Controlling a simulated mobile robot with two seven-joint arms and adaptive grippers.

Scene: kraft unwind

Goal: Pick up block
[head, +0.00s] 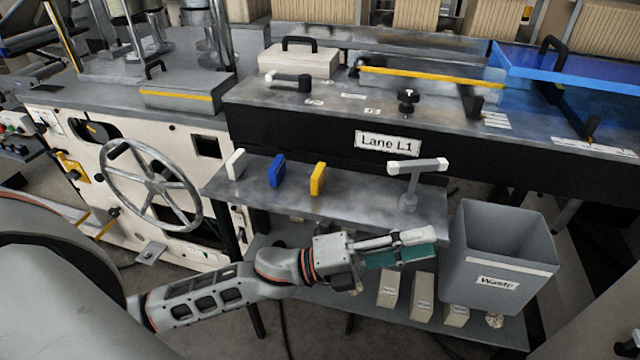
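Three small blocks stand upright in a row on the grey metal shelf (355,210): a white block (235,163), a blue block (277,170) and a yellow block (318,179). My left gripper (432,246) is in front of and below the shelf's front edge, to the right of the blocks, pointing right. A flat, long green piece (398,257) lies right along its fingers. I cannot tell whether it is gripped or only behind them, and the finger gap is hidden. My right gripper is not in view.
A grey waste bin (500,250) stands close to the right of my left gripper. A T-shaped handle (411,180) stands at the shelf's right end. Several beige boxes (422,296) stand on a lower shelf. A handwheel (150,196) is at the left.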

